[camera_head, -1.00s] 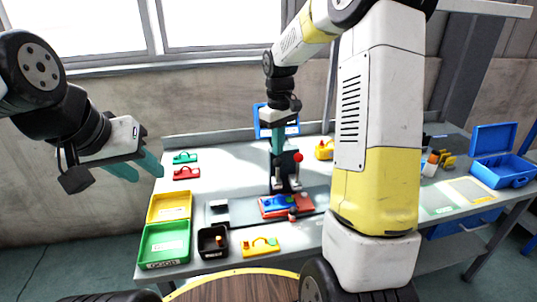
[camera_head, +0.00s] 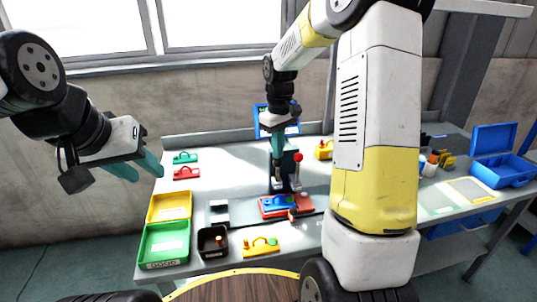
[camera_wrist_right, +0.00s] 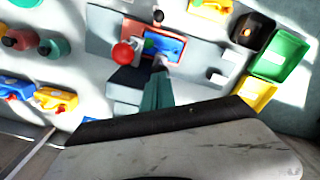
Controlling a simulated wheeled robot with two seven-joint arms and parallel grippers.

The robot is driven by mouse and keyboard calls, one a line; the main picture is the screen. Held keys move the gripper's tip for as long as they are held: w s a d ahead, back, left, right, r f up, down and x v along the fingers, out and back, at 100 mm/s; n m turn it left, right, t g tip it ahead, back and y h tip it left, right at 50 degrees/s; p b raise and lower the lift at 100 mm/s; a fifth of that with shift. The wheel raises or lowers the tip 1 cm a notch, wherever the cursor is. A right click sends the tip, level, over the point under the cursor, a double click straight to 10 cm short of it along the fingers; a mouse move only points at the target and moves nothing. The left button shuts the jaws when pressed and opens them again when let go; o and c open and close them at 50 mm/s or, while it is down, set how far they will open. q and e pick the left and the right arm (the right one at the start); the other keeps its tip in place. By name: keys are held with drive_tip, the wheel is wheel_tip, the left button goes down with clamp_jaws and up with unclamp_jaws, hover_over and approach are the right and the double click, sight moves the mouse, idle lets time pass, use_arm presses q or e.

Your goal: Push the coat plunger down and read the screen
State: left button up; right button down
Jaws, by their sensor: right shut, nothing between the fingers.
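A dark press stand with a red ball knob (camera_head: 298,157) stands mid-table; the knob also shows in the wrist view (camera_wrist_right: 123,54). Pale metal rods (camera_head: 279,185) stand at its lower front, and I cannot tell which is the plunger. A blue part on a red block (camera_head: 285,204) lies in front of the press. My right gripper (camera_head: 277,156) is shut and empty, pointing down beside the top of the stand; contact is unclear. A blue-framed screen (camera_head: 263,125) is partly hidden behind my right arm, its reading not legible. My left gripper (camera_head: 136,168) is open and empty, left of the table.
Yellow (camera_head: 170,206) and green (camera_head: 164,246) trays and a black bin (camera_head: 212,240) stand at the left. A yellow part (camera_head: 261,246) lies at the front. Green and red parts lie at the back left. An open blue case (camera_head: 503,170) stands far right. My right arm hides the centre right.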

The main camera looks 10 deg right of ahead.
sight(278, 163)
drive_tip(key=shift+f, duration=2.5)
wheel_tip(278, 163, up, 7)
drive_tip(key=shift+f, duration=0.2)
